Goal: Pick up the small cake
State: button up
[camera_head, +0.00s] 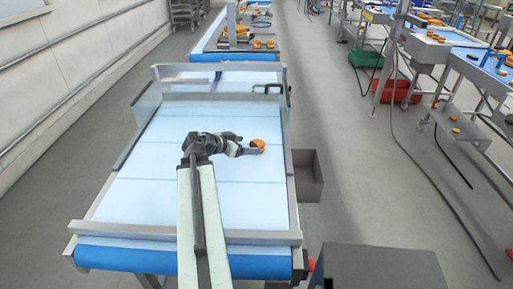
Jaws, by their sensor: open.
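A small round orange-brown cake (259,144) lies on the light blue belt (150,205), right of the middle. My gripper (250,146) is at the cake's left side, pointing right, with its jaws open. The fingertips appear to reach to the cake's edge. I cannot tell from this distance whether they touch it or lie on both sides of it.
Metal side rails and a crossbar (220,97) frame the belt. A grey bin (308,175) stands right of it. More round cakes (264,44) lie on a far belt, with other machines at the right. The belt around the cake is clear.

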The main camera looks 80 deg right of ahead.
aim_at(254, 144)
jog(key=b+x, duration=0.3)
jog(key=x, duration=0.4)
jog(key=shift+w+d+f, duration=0.1)
jog(key=shift+w+f, duration=0.05)
jog(key=shift+f, duration=0.05)
jog(key=shift+d, duration=0.15)
jog(key=c, duration=0.9)
